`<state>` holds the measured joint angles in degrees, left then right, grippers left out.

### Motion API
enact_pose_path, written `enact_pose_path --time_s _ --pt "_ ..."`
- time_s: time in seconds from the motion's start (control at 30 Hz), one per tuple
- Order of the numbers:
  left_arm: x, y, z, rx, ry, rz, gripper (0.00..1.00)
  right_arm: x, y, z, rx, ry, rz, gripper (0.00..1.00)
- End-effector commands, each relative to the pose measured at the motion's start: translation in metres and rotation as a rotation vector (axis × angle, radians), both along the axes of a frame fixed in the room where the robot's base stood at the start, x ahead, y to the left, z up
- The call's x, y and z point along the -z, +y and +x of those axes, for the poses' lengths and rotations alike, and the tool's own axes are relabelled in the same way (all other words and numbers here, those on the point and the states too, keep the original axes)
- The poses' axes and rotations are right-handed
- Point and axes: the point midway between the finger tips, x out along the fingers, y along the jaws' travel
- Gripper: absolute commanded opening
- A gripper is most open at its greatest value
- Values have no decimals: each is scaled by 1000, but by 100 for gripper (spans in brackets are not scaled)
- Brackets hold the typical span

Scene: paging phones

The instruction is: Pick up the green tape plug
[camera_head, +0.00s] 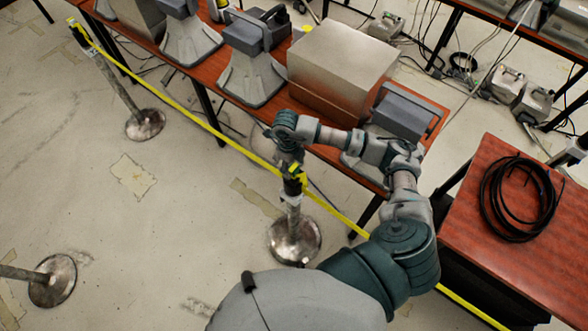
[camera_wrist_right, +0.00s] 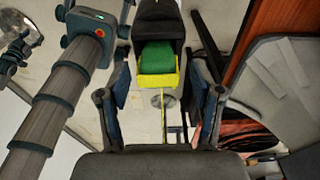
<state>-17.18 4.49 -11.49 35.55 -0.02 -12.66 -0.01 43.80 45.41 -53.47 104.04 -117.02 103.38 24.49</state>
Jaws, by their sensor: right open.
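The green tape plug (camera_wrist_right: 158,57) shows in the right wrist view, with a yellow edge, seated in a dark holder (camera_wrist_right: 157,13) on the stanchion. A yellow tape (camera_wrist_right: 163,122) also shows below it. My right gripper (camera_wrist_right: 159,75) is open, with one finger on each side of the plug in the picture. I cannot tell whether the fingers touch it. In the head view, my right gripper (camera_head: 291,172) is at the top of the middle stanchion (camera_head: 293,235), largely covering its head. The green plug cannot be made out there. My left gripper is not in view.
A long table (camera_head: 226,85) behind the yellow tape barrier (camera_head: 190,110) holds grey devices and a metal box (camera_head: 335,75). A side table (camera_head: 480,235) at right carries a coiled black cable (camera_head: 520,198). Other stanchions (camera_head: 145,123) stand at left, with open floor between them.

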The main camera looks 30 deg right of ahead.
Motion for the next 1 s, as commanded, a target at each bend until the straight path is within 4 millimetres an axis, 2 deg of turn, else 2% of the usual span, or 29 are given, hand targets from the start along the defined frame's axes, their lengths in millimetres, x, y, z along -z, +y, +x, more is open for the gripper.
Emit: enact_pose_path --time_s 0.13,0.37,0.63,1.0 --pt "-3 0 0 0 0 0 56 15 -1 -2 1 0 1 66" --pt "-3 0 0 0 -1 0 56 17 -2 -1 0 -1 3 66" --pt "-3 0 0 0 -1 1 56 17 -2 -1 0 -1 3 1" --pt "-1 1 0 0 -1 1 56 14 -2 -1 0 -1 2 0"
